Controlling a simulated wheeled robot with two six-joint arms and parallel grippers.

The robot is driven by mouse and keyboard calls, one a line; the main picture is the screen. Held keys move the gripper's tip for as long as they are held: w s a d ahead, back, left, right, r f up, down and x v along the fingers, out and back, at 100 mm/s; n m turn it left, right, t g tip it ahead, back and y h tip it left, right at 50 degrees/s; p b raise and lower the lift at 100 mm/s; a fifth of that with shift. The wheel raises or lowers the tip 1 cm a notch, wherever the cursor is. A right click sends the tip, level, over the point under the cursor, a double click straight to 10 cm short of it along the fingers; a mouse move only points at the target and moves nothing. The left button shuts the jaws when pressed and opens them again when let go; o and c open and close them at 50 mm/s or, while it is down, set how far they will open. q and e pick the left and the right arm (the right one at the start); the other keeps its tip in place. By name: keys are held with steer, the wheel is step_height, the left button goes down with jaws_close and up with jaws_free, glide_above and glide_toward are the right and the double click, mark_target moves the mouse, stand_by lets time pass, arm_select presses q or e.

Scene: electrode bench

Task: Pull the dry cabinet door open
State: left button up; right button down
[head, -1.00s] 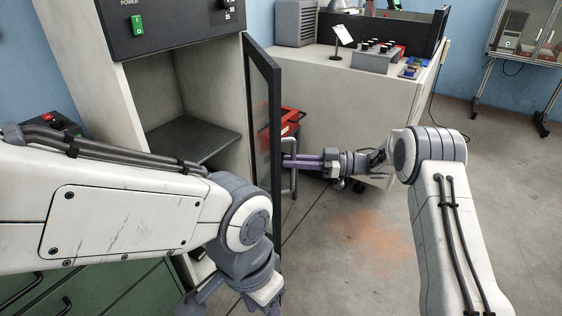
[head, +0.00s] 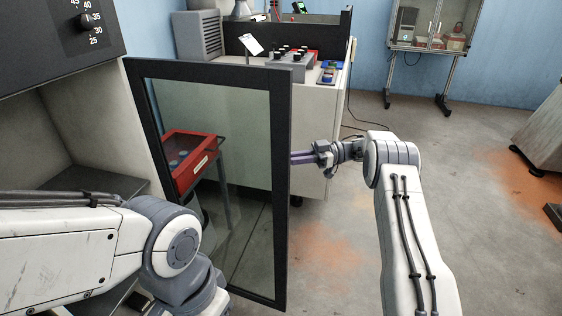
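The dry cabinet (head: 62,110) stands at the left with its interior exposed. Its dark-framed glass door (head: 280,190) stands wide open, swung out to the right, with its inner face toward me. The door handle is hidden behind the frame's free edge. My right gripper (head: 301,157) is at that edge on the outer side. Its purple fingers lie close together, with their tips hidden behind the frame, where the handle was in the earlier frame. My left arm crosses the cabinet's front at lower left; its gripper is out of view below.
Through the glass, a red tray (head: 190,150) on a stand shows beyond the door. A bench (head: 330,110) with instruments is behind it. A glazed cabinet on legs (head: 430,45) stands at the back right. The floor right of my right arm is largely clear.

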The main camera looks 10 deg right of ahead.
steer(key=shift+w+a, duration=0.1)
steer(key=shift+w, duration=0.15)
steer(key=shift+a, duration=0.1)
steer(key=shift+w+a, duration=0.1)
steer(key=c, duration=1)
jaws_free()
steer(key=shift+o, duration=0.8)
steer(key=shift+a, duration=0.1)
steer(key=shift+d, duration=0.3)
steer(key=d, duration=0.7)
steer(key=shift+d, duration=0.25)
